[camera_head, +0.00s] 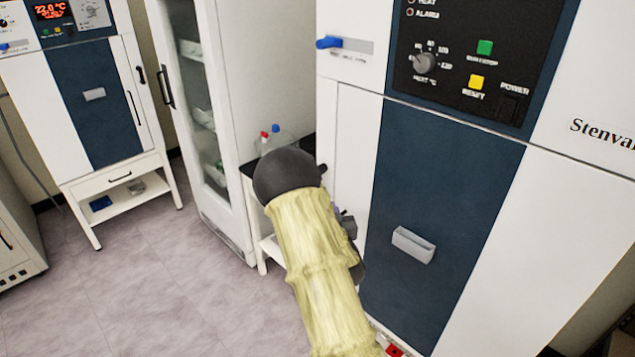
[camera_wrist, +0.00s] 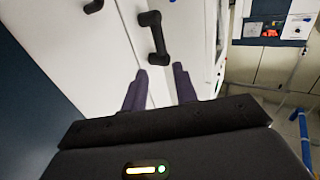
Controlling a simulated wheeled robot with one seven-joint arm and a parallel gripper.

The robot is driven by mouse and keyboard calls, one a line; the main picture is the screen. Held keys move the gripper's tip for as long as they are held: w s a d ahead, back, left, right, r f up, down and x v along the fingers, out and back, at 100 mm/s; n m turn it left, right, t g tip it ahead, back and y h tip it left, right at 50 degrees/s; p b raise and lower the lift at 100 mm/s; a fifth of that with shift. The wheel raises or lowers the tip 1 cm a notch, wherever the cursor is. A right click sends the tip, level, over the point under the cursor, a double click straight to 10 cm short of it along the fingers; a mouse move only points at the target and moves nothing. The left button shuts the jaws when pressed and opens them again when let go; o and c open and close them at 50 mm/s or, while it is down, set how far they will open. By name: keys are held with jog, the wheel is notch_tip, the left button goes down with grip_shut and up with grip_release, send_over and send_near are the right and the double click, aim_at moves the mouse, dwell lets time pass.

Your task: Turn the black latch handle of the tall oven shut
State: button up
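The tall oven (camera_head: 440,200) is white with a dark blue door panel and fills the right of the head view. In the wrist view, a black latch handle (camera_wrist: 154,38) stands on its white front (camera_wrist: 100,45), tilted slightly from upright in the picture. My gripper (camera_wrist: 161,76) is open, its two dark fingers apart with nothing between them. The fingertips lie just below the handle's lower end in the picture; I see no clear contact. In the head view my gripper (camera_head: 347,222) is mostly hidden behind my yellow-sleeved arm, and the latch handle is hidden.
Part of another black fitting (camera_wrist: 93,5) shows at the wrist view's top edge. A glass-door cabinet (camera_head: 205,110) and a small table with bottles (camera_head: 275,140) stand left of the oven. Another oven (camera_head: 90,90) stands far left. The floor between is clear.

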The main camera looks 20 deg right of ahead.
jog(key=p+x, duration=0.3)
jog(key=x, duration=0.9)
jog(key=shift+w, duration=0.2)
jog(key=shift+c, duration=0.4)
grip_shut()
